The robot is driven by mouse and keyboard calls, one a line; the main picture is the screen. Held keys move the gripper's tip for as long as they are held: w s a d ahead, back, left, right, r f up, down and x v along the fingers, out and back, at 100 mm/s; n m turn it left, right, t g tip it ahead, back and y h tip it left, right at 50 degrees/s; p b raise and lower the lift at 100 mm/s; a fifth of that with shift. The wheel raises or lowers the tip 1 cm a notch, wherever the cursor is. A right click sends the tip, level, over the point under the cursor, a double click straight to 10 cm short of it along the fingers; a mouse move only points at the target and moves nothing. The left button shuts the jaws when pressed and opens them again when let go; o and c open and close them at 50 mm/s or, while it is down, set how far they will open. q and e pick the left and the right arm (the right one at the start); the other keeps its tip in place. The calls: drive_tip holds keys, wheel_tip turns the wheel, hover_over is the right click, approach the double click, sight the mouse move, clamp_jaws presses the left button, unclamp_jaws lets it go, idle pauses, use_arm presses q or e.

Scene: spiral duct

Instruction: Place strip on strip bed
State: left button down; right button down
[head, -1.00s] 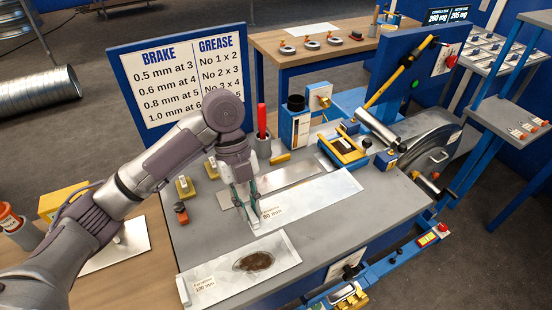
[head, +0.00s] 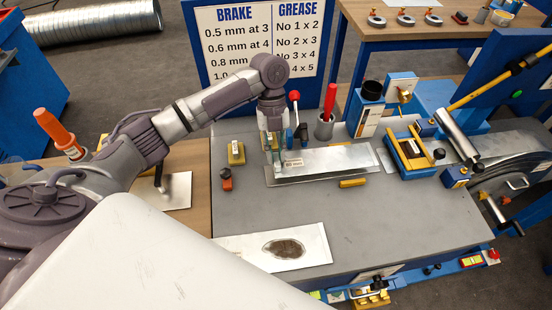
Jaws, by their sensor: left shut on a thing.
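My left gripper (head: 272,143) points down and is shut on the left end of a shiny metal strip (head: 335,160) with a small label. The strip lies roughly level over a flat grey plate, which looks like the strip bed (head: 272,181). The bed shows only as a thin margin at the strip's left and front; the rest is hidden. I cannot tell whether strip and bed touch. My right gripper is not in view.
A yellow bar (head: 352,183) lies just in front of the strip. A cup with a red marker (head: 325,128) stands behind it. Yellow blocks (head: 236,153) are at left, a blue-and-yellow fixture (head: 415,155) at right. The middle front of the bench (head: 300,212) is clear.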

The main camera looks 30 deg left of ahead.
use_arm(q)
wheel_tip(320, 180, down, 4)
drive_tip(key=shift+r+p, duration=0.15)
drive_tip(key=shift+p, duration=0.45)
drive_tip(key=shift+a+f, duration=0.1)
drive_tip(key=shift+f, duration=0.1)
drive_tip(key=c, duration=1.1)
unclamp_jaws()
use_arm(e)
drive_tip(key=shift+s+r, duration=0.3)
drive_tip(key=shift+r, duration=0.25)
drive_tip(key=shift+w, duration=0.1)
use_arm(q)
drive_tip(key=shift+w+r, duration=0.1)
drive_tip(key=shift+r, duration=0.15)
drive_tip(key=b+v, duration=0.3)
drive_tip(key=v, duration=0.8)
drive_tip(key=shift+a+r, duration=0.1)
drive_tip(key=shift+r, duration=0.2)
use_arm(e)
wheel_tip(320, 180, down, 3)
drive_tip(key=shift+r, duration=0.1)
